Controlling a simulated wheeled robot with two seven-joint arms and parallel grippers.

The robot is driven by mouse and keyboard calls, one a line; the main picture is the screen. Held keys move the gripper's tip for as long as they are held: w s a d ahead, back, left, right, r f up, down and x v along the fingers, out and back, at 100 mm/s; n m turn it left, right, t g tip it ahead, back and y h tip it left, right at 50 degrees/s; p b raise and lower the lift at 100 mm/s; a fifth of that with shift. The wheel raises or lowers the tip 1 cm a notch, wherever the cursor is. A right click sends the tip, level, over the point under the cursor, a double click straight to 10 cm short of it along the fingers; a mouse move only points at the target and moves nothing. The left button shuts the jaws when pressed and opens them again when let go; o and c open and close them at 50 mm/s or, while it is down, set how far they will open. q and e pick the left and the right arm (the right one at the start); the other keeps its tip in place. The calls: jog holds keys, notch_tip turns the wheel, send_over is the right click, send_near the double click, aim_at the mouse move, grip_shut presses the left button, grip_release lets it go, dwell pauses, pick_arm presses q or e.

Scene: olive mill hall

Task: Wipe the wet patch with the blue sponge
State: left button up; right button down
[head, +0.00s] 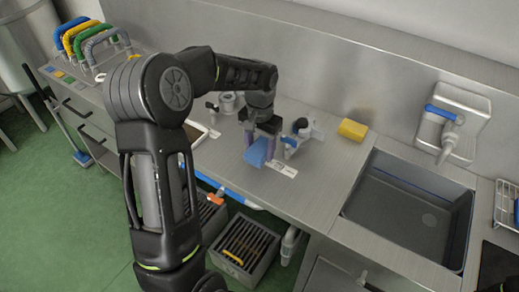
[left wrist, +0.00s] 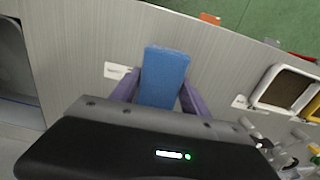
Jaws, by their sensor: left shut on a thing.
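The blue sponge (head: 257,153) is held between the purple fingers of my left gripper (head: 261,147), over the steel counter. In the left wrist view the sponge (left wrist: 165,76) sticks out beyond the fingers of the shut gripper (left wrist: 160,92). I cannot tell whether the sponge touches the counter. I cannot make out a wet patch in either view; the arm, gripper and sponge hide part of the counter. My right gripper is not in view.
A white label (head: 283,169) lies beside the sponge. Small fittings (head: 299,136) stand just right of the gripper. A grey crate (head: 238,262) stands below the counter. Bare counter (head: 318,185) lies left of the sink.

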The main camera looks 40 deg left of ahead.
pick_arm(q)
jog(key=shift+r+p, duration=0.6)
jog(key=shift+r, duration=0.65)
jog(key=shift+d, duration=0.1)
